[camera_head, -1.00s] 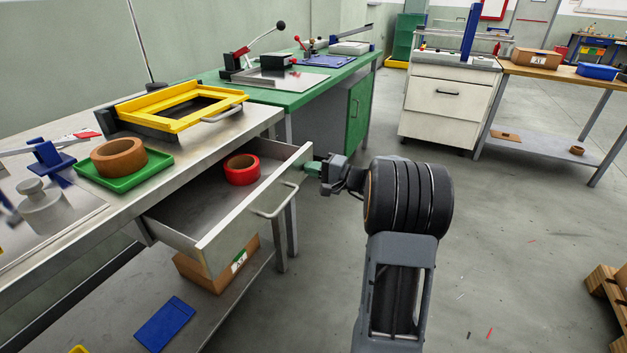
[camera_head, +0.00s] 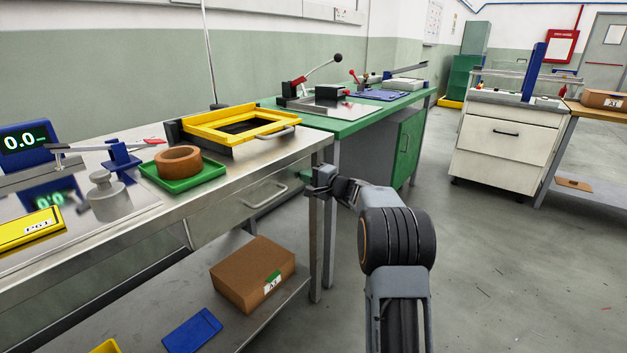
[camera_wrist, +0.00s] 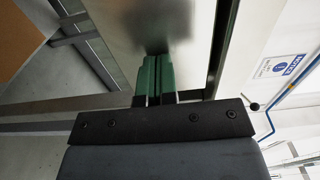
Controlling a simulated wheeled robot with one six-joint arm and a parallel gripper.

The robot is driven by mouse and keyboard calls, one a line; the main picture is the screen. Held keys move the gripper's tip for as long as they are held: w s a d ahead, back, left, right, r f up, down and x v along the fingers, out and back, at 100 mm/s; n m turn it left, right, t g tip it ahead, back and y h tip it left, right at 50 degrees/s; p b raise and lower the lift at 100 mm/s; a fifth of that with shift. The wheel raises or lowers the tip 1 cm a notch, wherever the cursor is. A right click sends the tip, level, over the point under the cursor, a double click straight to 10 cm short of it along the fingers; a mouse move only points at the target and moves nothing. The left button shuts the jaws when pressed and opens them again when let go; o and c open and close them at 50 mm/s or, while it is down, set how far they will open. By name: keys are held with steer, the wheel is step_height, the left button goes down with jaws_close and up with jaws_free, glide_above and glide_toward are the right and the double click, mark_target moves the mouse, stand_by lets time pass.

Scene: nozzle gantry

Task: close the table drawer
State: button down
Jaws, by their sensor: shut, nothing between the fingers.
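The table drawer's metal front (camera_head: 235,213) sits under the edge of the steel table (camera_head: 225,178), in line with it or nearly so. Its inside no longer shows. Its bar handle (camera_head: 268,190) is on the front. My gripper (camera_head: 314,180) is at the right end of the drawer front, near the table's corner leg. In the wrist view my gripper's green fingers (camera_wrist: 155,65) are together and empty, pointing at a smooth metal panel (camera_wrist: 135,25) that looks like the drawer front. They are at or very close to it; I cannot tell if they touch.
A cardboard box (camera_head: 252,274) and a blue folder-like item (camera_head: 192,331) lie on the lower shelf. A yellow frame (camera_head: 238,122) and a green tray (camera_head: 183,181) holding a brown roll stand on the table. A green bench (camera_head: 350,113) adjoins behind. The floor to the right is clear.

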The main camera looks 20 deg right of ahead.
steer(key=shift+w+a+r, duration=0.15)
steer(key=shift+a+r, duration=0.05)
steer(key=shift+r, duration=0.1)
steer(key=shift+d, duration=0.1)
steer(key=v, duration=1.4)
steer(key=s+a+r+n+g+h+p, duration=0.1)
steer(key=s+a+r+n+g+p, duration=0.3)
steer(key=s+a+r+p, duration=0.45)
steer(key=s+a+r+n+g+p, duration=0.2)
steer(key=s+a+r+g+p, duration=0.35)
steer(key=a+p, duration=0.45)
steer(key=s+r+n+g+h+p, duration=0.2)
steer(key=s+r+n+h+p, duration=0.3)
steer(key=s+r+h+p, duration=0.3)
steer(key=s+r+p, duration=0.3)
steer(key=s+p, duration=0.3)
steer(key=p, duration=0.3)
steer(key=shift+d+n, duration=0.25)
steer(key=shift+n, duration=0.15)
